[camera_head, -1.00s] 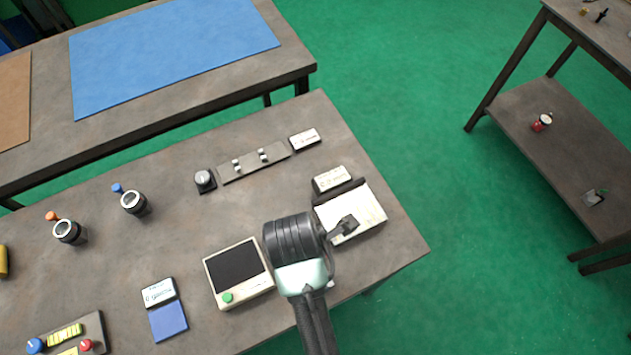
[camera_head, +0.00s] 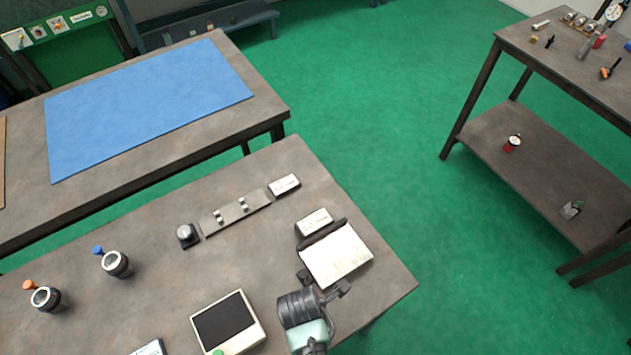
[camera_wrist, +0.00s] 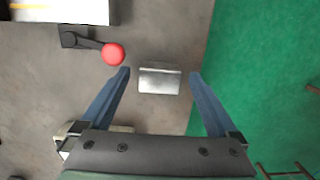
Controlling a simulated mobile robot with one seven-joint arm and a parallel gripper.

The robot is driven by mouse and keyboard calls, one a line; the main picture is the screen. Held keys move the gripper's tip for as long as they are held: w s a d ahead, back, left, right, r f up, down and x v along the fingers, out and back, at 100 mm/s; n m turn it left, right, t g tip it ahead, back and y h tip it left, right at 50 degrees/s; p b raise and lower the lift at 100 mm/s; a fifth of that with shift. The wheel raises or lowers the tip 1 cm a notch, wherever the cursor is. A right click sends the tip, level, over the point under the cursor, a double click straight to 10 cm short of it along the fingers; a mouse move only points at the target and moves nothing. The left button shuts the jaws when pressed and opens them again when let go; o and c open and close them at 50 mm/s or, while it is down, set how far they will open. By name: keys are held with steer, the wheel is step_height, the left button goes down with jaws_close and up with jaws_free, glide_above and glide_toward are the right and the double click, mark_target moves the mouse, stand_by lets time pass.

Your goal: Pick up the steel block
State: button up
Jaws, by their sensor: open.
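The steel block (camera_wrist: 160,80) is a small, shiny grey rectangular piece. In the wrist view it lies on the grey-brown table near its right edge. My gripper (camera_wrist: 160,73) is open, with one blue finger to the left and one to the right of the block. There is a gap on each side, and nothing is held. The height of the fingertips above the block is hard to tell.
A red ball knob (camera_wrist: 113,54) on a dark lever stands close to the left finger. The cream panel (camera_head: 336,256) lies behind my gripper in the head view. A dark-screened device (camera_head: 225,322) stands to its left. Green floor (camera_wrist: 260,100) lies beyond the table's right edge.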

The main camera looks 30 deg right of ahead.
steer(key=shift+f, duration=0.55)
jaws_close()
